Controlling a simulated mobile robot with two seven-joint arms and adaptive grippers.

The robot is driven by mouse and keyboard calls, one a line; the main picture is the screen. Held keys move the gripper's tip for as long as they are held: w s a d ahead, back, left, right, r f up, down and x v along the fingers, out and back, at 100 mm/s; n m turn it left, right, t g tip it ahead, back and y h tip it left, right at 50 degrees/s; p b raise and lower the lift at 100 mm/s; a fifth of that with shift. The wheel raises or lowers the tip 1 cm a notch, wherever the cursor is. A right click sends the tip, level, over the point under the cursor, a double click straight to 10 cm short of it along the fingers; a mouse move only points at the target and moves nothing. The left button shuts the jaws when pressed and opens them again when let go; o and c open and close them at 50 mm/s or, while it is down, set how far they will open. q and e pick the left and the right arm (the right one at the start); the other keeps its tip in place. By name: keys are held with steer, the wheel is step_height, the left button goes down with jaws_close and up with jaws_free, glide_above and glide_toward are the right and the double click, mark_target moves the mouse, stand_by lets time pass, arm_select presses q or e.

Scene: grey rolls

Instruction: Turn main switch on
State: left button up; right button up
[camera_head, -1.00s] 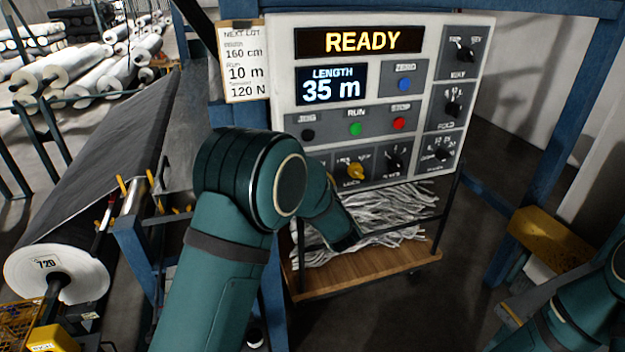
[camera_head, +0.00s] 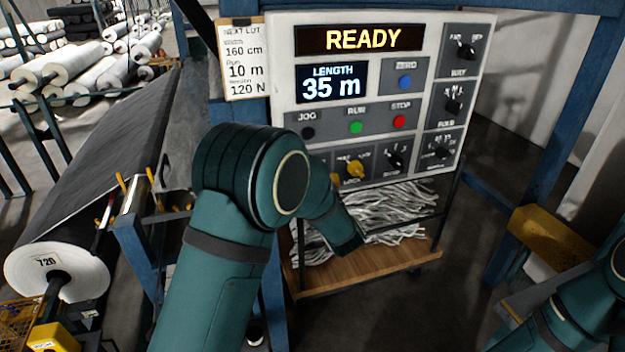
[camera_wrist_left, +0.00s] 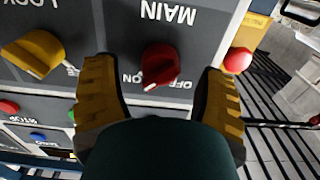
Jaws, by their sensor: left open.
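The main switch is a red rotary knob (camera_wrist_left: 160,65) under an upside-down MAIN label in the left wrist view. ON is printed to its left and OFF to its right. Its white mark is at the lower left of the knob, on the ON side; its exact setting is hard to tell. My left gripper (camera_wrist_left: 160,70) is open, with one yellow finger on each side of the knob and gaps visible between. The control panel (camera_head: 437,62) displays READY and LENGTH 35 m.
A yellow LOCK knob (camera_wrist_left: 34,54) is close to the left finger in the wrist view. A red dome (camera_wrist_left: 237,61) sits near the right finger. Under the panel, a cart (camera_head: 400,268) carries grey strips. A yellow box (camera_head: 552,238) stands at the right.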

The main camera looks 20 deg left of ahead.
arm_select(q)
steer(key=v, duration=1)
steer(key=shift+s, duration=0.2)
steer(key=shift+d, duration=0.15)
steer(key=s+f+m+g+h+b, duration=0.2)
steer(key=f+h, duration=0.2)
steer(key=f, duration=0.8)
steer(key=s+f+m+g+h+b, duration=0.1)
steer(key=s+f+g+h, duration=0.25)
steer(key=f, duration=0.75)
steer(key=s+d+f+m+g+h+b, duration=0.1)
steer(key=s+f+g+h, duration=0.2)
steer(key=s+f, duration=0.3)
steer(key=s+d+f+g+h+b, duration=0.1)
steer(key=s+d+f+g+h, duration=0.1)
steer(key=s+f, duration=0.5)
steer(key=s+g+h, duration=0.1)
steer(key=s+g, duration=0.1)
steer(key=s, duration=0.3)
steer(key=shift+m+b, duration=0.4)
steer(key=shift+o, duration=0.2)
steer(key=shift+g+h, duration=0.25)
